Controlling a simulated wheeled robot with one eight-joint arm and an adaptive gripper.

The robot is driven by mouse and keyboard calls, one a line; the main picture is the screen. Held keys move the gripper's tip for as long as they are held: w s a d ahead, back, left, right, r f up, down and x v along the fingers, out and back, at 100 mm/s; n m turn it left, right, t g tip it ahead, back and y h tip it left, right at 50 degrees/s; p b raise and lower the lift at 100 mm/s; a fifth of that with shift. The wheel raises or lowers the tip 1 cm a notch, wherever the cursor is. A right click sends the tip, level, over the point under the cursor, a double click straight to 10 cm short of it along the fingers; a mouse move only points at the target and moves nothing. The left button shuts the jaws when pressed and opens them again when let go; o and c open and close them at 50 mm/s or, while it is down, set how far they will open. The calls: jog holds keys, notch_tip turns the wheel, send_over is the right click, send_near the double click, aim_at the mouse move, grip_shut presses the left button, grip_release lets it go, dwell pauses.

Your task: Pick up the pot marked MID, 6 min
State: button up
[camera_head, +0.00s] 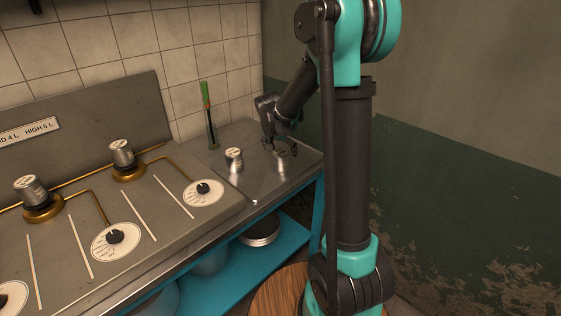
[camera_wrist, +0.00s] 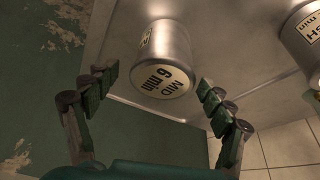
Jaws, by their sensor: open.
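The pot marked MID, 6 min (camera_wrist: 163,42) is a small metal cylinder with a cream label on its end. It shows large between the fingers in the wrist view. In the head view this pot (camera_head: 281,164) stands near the right end of the metal counter, partly hidden by my gripper (camera_head: 276,143). My gripper also shows in the wrist view (camera_wrist: 158,84), with its fingers spread, one to each side of the pot's labelled end. The fingers do not appear closed on the pot; whether they touch it cannot be told.
A second small pot (camera_head: 234,160) stands left of my gripper; its label ends in "SH" in the wrist view (camera_wrist: 305,35). Two pots (camera_head: 121,153) (camera_head: 31,190) sit on the brass burners. A green and red stick (camera_head: 208,115) stands behind. A tiled wall backs the counter.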

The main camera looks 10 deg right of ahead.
jog(key=shift+a+x, duration=0.2)
jog(key=shift+x, duration=2.3)
jog(key=shift+s+f, duration=0.1)
jog(key=c, duration=1.5)
jog(key=shift+o, duration=0.2)
